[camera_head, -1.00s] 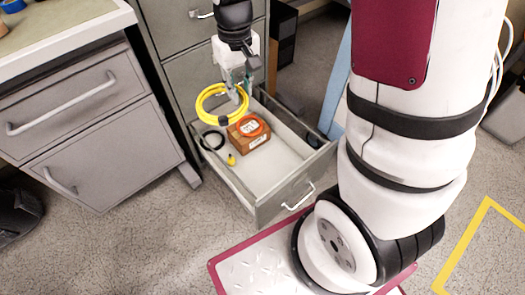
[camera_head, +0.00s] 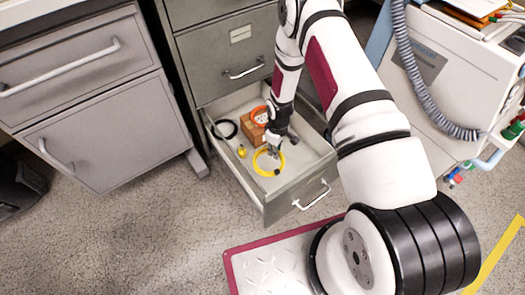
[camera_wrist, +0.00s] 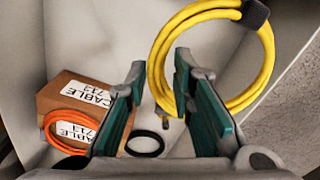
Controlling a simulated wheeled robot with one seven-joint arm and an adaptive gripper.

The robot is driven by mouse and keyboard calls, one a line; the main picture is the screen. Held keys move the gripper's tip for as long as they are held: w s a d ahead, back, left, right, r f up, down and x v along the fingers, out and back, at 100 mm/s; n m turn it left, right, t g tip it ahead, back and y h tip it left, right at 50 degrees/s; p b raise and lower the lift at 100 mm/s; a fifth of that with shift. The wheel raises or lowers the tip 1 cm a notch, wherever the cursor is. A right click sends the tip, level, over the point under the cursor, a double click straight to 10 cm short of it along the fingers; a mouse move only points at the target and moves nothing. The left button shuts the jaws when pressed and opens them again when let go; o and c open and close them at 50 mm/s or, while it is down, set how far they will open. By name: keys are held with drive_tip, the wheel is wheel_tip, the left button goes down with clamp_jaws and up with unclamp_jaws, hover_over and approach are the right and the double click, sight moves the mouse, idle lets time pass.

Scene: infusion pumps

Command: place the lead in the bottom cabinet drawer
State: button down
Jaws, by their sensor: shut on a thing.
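The lead, a coiled yellow cable with a black tie, shows inside the open bottom drawer (camera_head: 298,195) near its front in the head view (camera_head: 268,172). My gripper (camera_head: 273,150) reaches down into the drawer and is shut on one side of the coil. In the wrist view, the left side of the yellow coil (camera_wrist: 154,75) passes between the two finger pads of my gripper (camera_wrist: 158,72), and the rest of the loop lies right of them. I cannot tell whether the coil touches the drawer floor.
A grey cabinet (camera_head: 105,120) stands left; a white cart (camera_head: 460,80) stands right.

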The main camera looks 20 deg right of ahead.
drive_tip(key=shift+n, duration=0.4)
drive_tip(key=f+b, duration=0.1)
drive_tip(key=f, duration=0.2)
drive_tip(key=s+f+b, duration=0.1)
drive_tip(key=f, duration=0.3)
drive_tip(key=f+b, duration=0.1)
drive_tip(key=f, duration=0.3)
drive_tip(key=shift+s+a+f+b, duration=0.1)
drive_tip(key=shift+s+f+b, duration=0.05)
drive_tip(key=shift+f+b, duration=1.05)
drive_tip(key=shift+f, duration=1)
drive_tip(key=shift+r, duration=0.1)
drive_tip(key=c, duration=1.4)
unclamp_jaws()
